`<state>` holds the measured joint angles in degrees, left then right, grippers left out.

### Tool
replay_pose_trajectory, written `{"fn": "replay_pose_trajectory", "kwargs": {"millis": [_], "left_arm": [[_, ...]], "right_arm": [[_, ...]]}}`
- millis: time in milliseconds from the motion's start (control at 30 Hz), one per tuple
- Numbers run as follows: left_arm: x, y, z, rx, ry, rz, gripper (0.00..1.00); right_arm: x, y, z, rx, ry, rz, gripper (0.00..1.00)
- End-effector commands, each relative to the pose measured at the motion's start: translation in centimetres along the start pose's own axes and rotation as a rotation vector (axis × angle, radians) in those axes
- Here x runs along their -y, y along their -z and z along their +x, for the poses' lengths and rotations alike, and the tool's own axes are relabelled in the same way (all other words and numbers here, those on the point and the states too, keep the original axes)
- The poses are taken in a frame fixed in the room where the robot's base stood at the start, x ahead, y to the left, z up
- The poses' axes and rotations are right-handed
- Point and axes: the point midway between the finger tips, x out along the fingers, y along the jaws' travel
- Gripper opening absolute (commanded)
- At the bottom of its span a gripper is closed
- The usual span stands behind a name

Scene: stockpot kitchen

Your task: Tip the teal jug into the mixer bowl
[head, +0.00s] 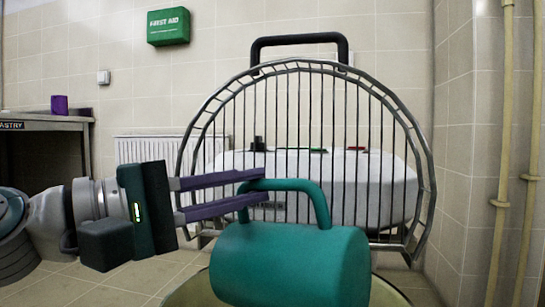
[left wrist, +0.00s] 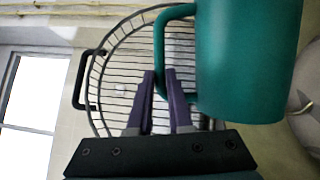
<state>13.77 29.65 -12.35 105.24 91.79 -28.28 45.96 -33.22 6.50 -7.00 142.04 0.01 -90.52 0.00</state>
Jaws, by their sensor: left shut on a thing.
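The teal jug (head: 291,265) is in the lower middle of the head view, lying over on its side in the air with its handle on top. My left gripper (head: 257,188) comes in from the left, its purple fingers shut on the handle. In the left wrist view the fingers (left wrist: 162,82) close around the handle, beside the large teal body (left wrist: 245,60). The mixer bowl (head: 186,294) shows only as a pale olive rim under the jug; the rest is hidden or out of frame. The jug's mouth and contents are not visible. My right gripper is not in view.
A wire guard (head: 296,64) stands upright just behind the jug, in front of a white mixer body (head: 390,190). Pipes (head: 502,150) run up the right wall. A dark table (head: 45,121) with a purple cup (head: 60,105) stands far left.

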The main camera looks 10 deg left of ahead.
Motion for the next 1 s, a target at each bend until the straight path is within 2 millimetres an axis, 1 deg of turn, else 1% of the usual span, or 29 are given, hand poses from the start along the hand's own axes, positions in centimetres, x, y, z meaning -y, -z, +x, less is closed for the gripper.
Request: {"fn": "replay_pose_trajectory", "kwargs": {"millis": [33, 200, 833, 1000], "left_arm": [[-0.8, -0.9, 0.3, 0.001, 0.012, 0.036, 0.0], [-0.2, -3.0, 1.2, 0.003, 0.065, 0.17, 0.0], [-1.9, -7.8, 3.2, 0.003, 0.187, 0.476, 0.0], [-1.7, -9.2, 3.7, 0.004, 0.232, 0.589, 0.0]], "right_arm": [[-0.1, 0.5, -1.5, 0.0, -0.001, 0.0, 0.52], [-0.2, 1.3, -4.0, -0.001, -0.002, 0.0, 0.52], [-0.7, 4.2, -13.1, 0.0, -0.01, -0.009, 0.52], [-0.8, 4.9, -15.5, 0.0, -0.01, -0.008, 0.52]]}}
